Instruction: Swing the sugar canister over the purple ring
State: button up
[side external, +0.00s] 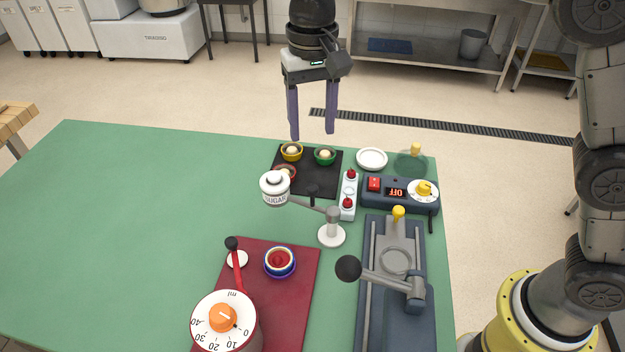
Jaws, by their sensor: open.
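The sugar canister (275,190) is white with a grey lid and a "SUGAR" label. It sits on the end of a grey swing arm (312,207) pivoting on a post with a round white base (332,236). The canister is left of the post, partly in front of a red bowl (289,171). A blue-purple rim (279,275) shows around the nested bowls on the red board; I cannot tell if it is the purple ring. My gripper (312,135) is open and empty, fingers pointing down, above the table's far edge, behind and apart from the canister.
Yellow (291,152) and green (325,156) bowls stand on a black mat. A white panel with red knobs (348,196), a control box reading OFF (400,192) and a slide rig with a black-knobbed lever (348,268) fill the right. A dial dispenser (223,318) stands front. The green table's left is clear.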

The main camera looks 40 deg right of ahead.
aim_at(313, 187)
notch_tip(313, 187, down, 14)
jog(key=shift+r, duration=0.2)
dwell(0.4)
grip_shut()
jog(key=shift+r, duration=0.1)
dwell(1.2)
